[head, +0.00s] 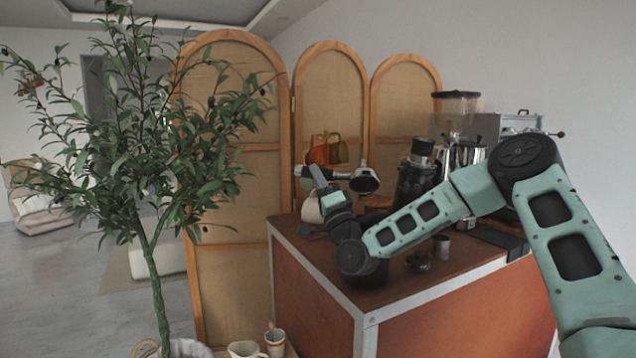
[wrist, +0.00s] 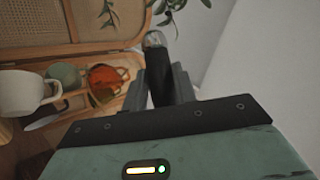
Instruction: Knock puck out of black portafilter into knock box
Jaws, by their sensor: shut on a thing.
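My gripper (head: 328,184) is raised above the far left end of the cart and shut on the black portafilter. In the head view the portafilter's round metal-rimmed head (head: 364,180) points right, its dark open face turned partly toward the camera. I cannot tell whether a puck sits in it. In the wrist view the black handle (wrist: 158,86) lies between the fingers of my gripper (wrist: 162,84), with the metal head (wrist: 154,40) beyond them. I cannot make out the knock box clearly in either view.
The cart top (head: 468,250) carries a tall black grinder (head: 414,178), a small metal cup (head: 440,247) and a dark tamper-like piece (head: 418,261). Orange mugs (head: 328,150) are near a folding screen (head: 230,230). A white cup (wrist: 22,92) shows left in the wrist view. A tree (head: 150,250) stands left.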

